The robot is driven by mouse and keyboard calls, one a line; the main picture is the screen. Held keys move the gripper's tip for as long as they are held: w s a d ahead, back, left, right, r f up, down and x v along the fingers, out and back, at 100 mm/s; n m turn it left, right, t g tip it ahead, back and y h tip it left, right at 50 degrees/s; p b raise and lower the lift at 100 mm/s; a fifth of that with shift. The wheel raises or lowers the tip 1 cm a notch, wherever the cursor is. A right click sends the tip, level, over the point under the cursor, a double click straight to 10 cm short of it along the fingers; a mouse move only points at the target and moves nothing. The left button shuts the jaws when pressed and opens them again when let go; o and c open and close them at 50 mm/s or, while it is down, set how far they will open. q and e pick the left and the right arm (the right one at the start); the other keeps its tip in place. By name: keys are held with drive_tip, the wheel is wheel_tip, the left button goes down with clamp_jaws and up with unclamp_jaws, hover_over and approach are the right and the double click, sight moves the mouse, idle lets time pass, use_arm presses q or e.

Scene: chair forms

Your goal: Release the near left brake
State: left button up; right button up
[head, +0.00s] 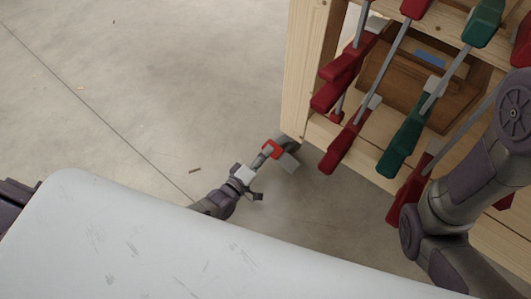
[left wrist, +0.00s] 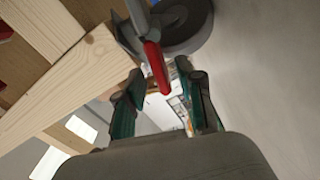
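The near left brake is a red lever (left wrist: 154,62) on a grey caster (left wrist: 186,27) under the corner of a wooden cart. In the head view the red brake (head: 271,149) shows small beside the cart's bottom corner. My left gripper (head: 261,165) is low, close to the brake. In the left wrist view its two green-and-dark fingers (left wrist: 156,84) are apart, with the lever between them as seen from the camera. Whether a finger touches the lever is unclear. My right arm shows at the right of the head view, but its gripper is out of view.
The wooden cart (head: 303,75) stands at the upper right, its post right above the brake. Several red and green clamps (head: 408,132) hang on it, in front of a brown wooden box (head: 385,85). The concrete floor (head: 150,90) to the left is clear.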

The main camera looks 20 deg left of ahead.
use_arm(q)
drive_tip(key=v, duration=1.1)
drive_tip(key=shift+s+a, duration=0.1)
drive_tip(key=shift+s, duration=0.25)
